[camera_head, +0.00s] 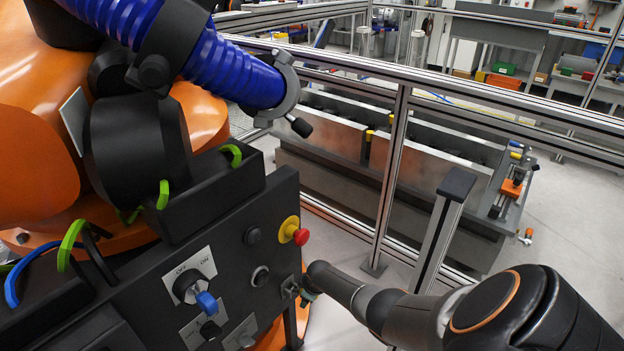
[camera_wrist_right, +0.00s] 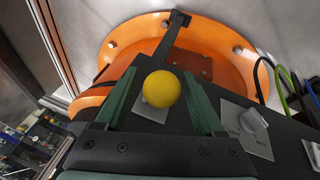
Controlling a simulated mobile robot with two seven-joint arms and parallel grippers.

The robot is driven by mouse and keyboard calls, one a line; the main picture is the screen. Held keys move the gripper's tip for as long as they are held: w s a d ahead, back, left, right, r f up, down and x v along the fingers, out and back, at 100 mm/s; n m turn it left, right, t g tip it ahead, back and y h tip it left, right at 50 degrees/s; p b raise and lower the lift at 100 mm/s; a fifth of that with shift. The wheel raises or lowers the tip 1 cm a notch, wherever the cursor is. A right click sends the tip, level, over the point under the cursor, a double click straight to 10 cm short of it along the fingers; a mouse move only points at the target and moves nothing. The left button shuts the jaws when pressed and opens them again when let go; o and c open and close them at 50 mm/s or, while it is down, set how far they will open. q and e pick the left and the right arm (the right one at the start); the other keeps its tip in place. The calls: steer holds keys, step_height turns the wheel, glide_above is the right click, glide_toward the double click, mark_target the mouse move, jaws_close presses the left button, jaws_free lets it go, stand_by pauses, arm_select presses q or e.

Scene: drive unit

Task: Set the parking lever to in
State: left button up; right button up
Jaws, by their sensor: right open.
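A yellow ball knob (camera_wrist_right: 161,89) shows in the right wrist view in front of a light plate (camera_wrist_right: 150,106) on the dark panel; it looks like the parking lever's end, but its stem and any in/out marking are hidden. My right gripper (camera_wrist_right: 159,74) is open, with one green finger on each side of the ball and visible gaps between. In the head view my right gripper (camera_head: 304,292) is at the lower right edge of the drive unit's black panel (camera_head: 228,265). It hides most of the lever there. My left gripper is not in view.
A metal fence post (camera_head: 440,235) stands to the right. Orange robot parts fill the left.

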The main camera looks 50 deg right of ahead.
steer(key=p+v, duration=0.5)
steer(key=v, duration=0.4)
steer(key=shift+w+p, duration=0.15)
steer(key=shift+p, duration=0.2)
steer(key=shift+v, duration=0.9)
